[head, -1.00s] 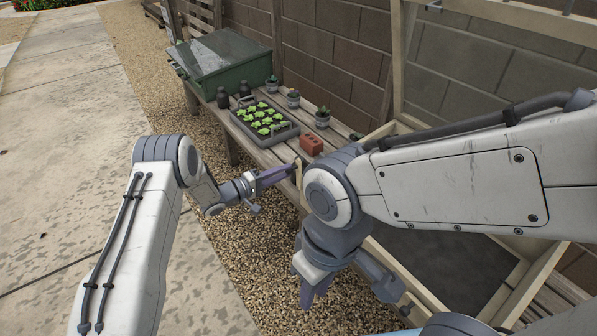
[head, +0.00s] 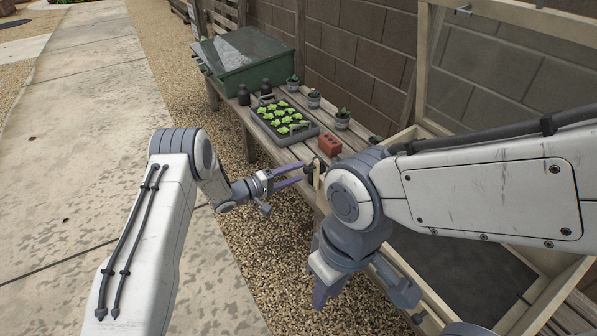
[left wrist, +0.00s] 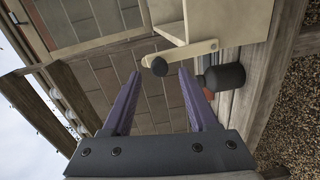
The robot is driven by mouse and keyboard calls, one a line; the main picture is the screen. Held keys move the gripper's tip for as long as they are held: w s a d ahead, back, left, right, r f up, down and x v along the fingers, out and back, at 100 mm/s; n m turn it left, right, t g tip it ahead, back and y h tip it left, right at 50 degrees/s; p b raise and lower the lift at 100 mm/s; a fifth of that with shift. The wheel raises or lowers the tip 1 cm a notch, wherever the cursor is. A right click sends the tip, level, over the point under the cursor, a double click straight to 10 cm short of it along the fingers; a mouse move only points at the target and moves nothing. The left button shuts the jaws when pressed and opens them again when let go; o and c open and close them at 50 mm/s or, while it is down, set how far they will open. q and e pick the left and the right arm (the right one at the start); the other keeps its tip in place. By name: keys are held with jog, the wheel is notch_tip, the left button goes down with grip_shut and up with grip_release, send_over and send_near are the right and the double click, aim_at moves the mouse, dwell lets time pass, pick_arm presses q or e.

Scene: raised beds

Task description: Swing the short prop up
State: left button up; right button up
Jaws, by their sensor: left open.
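The short prop (left wrist: 180,55) is a pale flat bar on the outside of the cold frame's pale wooden wall (left wrist: 232,22) in the left wrist view. Its end carries a dark round knob (left wrist: 160,67). My left gripper (left wrist: 160,73) is open, and the knob shows between its fingertips; I cannot tell whether they touch. In the head view the left gripper (head: 302,174) is at the frame's near left corner, beside a small pale upright piece of the prop (head: 318,176). My right gripper (head: 323,290) hangs lower, pointing down; its jaw opening is unclear.
The cold frame's glazed lid (head: 500,70) stands raised at the right. On the wooden bench are a red brick (head: 329,145), a seedling tray (head: 306,132), small pots (head: 342,120), dark bottles (head: 244,95) and a green box (head: 245,65). Gravel and paving lie open at left.

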pick_arm(q)
jog(key=v, duration=0.9)
jog(key=shift+p, duration=0.45)
jog(key=shift+d+r, duration=0.1)
jog(key=w+d+r+m+y, duration=0.3)
jog(key=w+d+r+y, duration=0.1)
jog(key=d+r+y, duration=0.15)
jog(key=s+r+m+y, duration=0.2)
jog(key=s+r+y, duration=0.3)
jog(key=s+r, duration=0.2)
jog(key=s+a+r+m+g+y, duration=0.15)
jog(key=s+m+g, duration=0.3)
jog(key=s, duration=1.35)
jog(key=s+a+r+m+g+y, duration=0.1)
jog(key=s+r+m+g+y, duration=0.3)
jog(key=s, duration=1.5)
notch_tip(320, 180, up, 18)
jog(key=w+n+h+p, duration=0.1)
jog(key=h+p, duration=0.1)
jog(key=p, duration=1.8)
jog(key=shift+r, duration=0.15)
